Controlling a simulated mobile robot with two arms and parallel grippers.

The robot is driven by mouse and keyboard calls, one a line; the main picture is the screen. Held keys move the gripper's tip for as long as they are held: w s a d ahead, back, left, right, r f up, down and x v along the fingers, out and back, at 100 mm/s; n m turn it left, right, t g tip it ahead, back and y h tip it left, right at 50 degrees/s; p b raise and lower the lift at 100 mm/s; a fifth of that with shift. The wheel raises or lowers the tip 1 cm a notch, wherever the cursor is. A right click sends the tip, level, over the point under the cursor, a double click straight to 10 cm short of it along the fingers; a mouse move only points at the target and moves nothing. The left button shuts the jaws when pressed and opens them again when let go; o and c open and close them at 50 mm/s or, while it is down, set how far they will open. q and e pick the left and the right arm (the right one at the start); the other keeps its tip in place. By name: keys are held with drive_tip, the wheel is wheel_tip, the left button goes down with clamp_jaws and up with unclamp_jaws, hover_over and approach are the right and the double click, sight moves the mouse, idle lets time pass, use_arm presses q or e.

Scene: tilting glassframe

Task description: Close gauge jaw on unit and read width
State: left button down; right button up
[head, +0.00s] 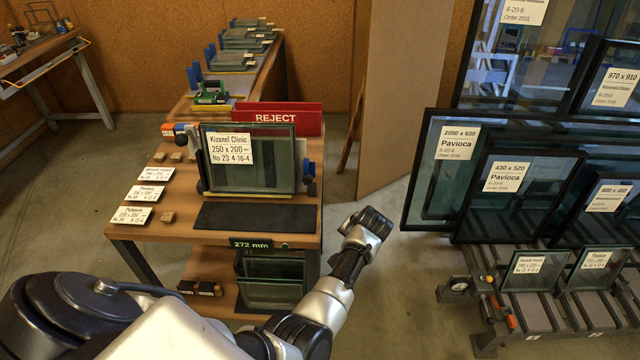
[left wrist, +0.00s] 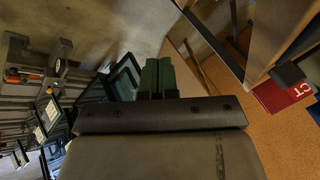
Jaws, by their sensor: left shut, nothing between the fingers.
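The glass unit (head: 275,176), labelled "Kizanel Clinic 250 x 200 No 23 4-16-4", stands upright on the wooden bench. A jaw with a blue part (head: 308,170) stands close to its right edge; I cannot tell if they touch. Orange and blue parts (head: 180,130) show at its upper left. A black display (head: 258,244) on the bench's front edge reads "272 mm". My left gripper (head: 368,226) is right of the bench, apart from unit and jaw. Its green fingers (left wrist: 157,77) are shut and empty in the left wrist view. My right gripper is out of view.
A red REJECT board (head: 275,118) stands behind the unit; it also shows in the left wrist view (left wrist: 284,94). Label cards (head: 144,193) and small wooden blocks lie on the bench's left. A rack of dark-framed panes (head: 520,190) stands at right. Open floor lies between.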

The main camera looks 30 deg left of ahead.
use_arm(q)
drive_tip(key=w+a+r+n+y+b, duration=0.1)
drive_tip(key=w+r+n, duration=0.1)
drive_tip(key=r, duration=0.5)
drive_tip(key=w+a+r+n+b, duration=0.1)
drive_tip(key=w+a+r+b, duration=0.1)
drive_tip(key=r, duration=0.6)
drive_tip(key=n+g+b, duration=0.1)
drive_tip(key=n+g, duration=0.1)
drive_tip(key=n, duration=0.1)
approach(309, 175)
drive_tip(key=w+d+r, duration=0.2)
drive_tip(key=d+r, duration=0.1)
drive_tip(key=d, duration=0.2)
drive_tip(key=s+a+x, duration=0.1)
drive_tip(key=s+x, duration=0.1)
drive_tip(key=x, duration=1)
drive_tip(key=shift+a+p, duration=0.25)
drive_tip(key=shift+p, duration=0.1)
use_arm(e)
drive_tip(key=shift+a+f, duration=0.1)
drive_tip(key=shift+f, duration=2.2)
use_arm(q)
drive_tip(key=shift+r, duration=0.1)
